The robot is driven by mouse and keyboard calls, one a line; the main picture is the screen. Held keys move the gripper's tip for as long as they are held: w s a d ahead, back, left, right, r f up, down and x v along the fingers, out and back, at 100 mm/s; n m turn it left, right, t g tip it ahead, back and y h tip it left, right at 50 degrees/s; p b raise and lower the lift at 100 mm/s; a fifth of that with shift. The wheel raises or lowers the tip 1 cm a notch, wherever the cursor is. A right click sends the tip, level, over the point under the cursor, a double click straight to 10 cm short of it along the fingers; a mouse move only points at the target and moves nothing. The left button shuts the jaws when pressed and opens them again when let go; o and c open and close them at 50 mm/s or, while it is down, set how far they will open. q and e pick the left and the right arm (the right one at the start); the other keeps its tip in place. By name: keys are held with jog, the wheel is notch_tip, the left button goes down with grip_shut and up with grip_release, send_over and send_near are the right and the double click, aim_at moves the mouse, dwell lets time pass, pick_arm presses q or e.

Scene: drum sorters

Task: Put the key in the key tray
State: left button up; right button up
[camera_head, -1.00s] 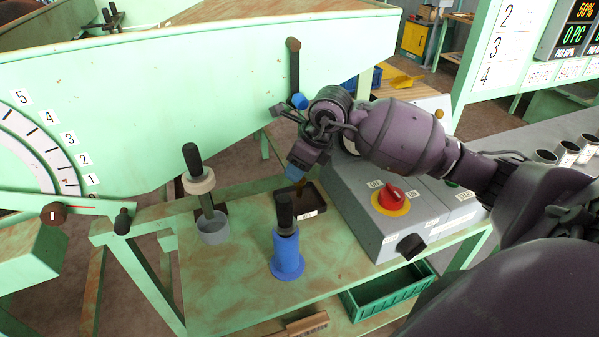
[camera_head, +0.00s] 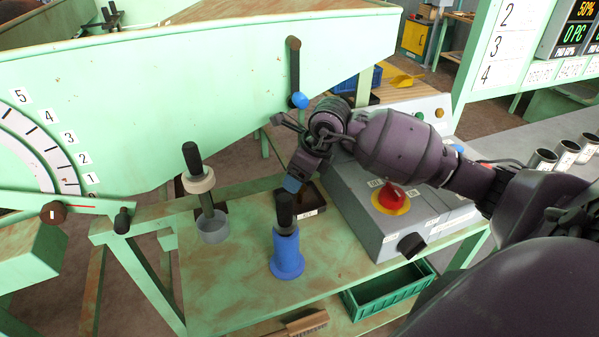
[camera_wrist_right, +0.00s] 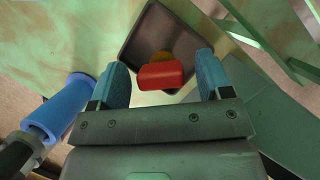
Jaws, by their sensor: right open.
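The key shows in the right wrist view as a red grip (camera_wrist_right: 161,76) with a round brass part behind it. It lies between my open fingers, apart from both, and overlaps the dark key tray (camera_wrist_right: 150,28). I cannot tell whether it rests in the tray or is above it. In the head view the dark tray (camera_head: 314,205) sits on the green table beside the grey control box, partly hidden by my right gripper (camera_head: 291,184). The right gripper is open over the tray, its blue fingertips pointing down. My left gripper is out of view.
A blue cylinder with a dark handle (camera_head: 286,255) stands close in front of the gripper. A grey cup (camera_head: 213,229) holds a dark-handled tool at left. The control box (camera_head: 385,235) with a red knob (camera_head: 391,196) stands right of the tray. The table's front left is clear.

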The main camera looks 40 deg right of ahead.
jog(key=shift+r, duration=0.2)
jog(key=v, duration=1.2)
jog(key=shift+f, duration=0.1)
